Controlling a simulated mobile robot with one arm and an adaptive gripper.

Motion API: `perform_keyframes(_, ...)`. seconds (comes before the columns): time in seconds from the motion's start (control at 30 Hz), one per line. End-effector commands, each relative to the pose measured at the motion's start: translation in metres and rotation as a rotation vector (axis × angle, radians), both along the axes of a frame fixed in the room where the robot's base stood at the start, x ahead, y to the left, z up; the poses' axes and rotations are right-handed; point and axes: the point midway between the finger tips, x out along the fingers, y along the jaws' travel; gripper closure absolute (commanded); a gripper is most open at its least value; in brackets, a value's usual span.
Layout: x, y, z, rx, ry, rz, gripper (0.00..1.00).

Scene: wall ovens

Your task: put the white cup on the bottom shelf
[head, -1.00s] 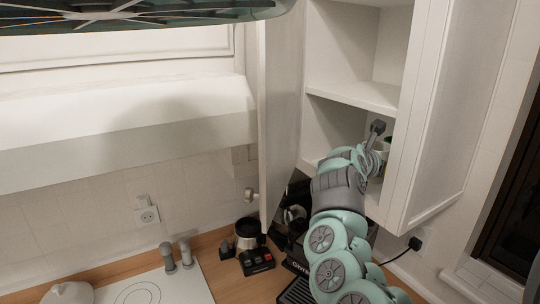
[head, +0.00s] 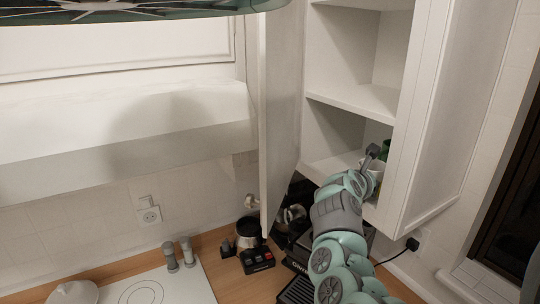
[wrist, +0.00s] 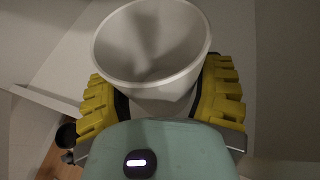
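The white cup (wrist: 150,45) fills the upper middle of the wrist view, its open rim toward the camera and its inside empty. My gripper (wrist: 160,92) has its yellow-padded fingers against both sides of the cup. In the head view my gripper (head: 371,156) is inside the open wall cabinet, low over the bottom shelf (head: 328,167). The cup (head: 377,167) shows only partly there, behind my gripper. Whether its base touches the shelf is hidden.
The middle shelf (head: 355,97) is above my gripper and bare. The open cabinet door (head: 279,110) is to the left. A coffee pot (head: 248,233) and small appliances are on the counter below.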

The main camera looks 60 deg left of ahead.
Motion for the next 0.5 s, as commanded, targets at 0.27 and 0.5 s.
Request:
perform_keyframes(0.27,0.0009,-0.001,0.0006,0.0,0.0,-0.002,0.22)
perform_keyframes(0.5,-0.0051,-0.0003,0.0041,0.005,-0.001,0.0,0.22)
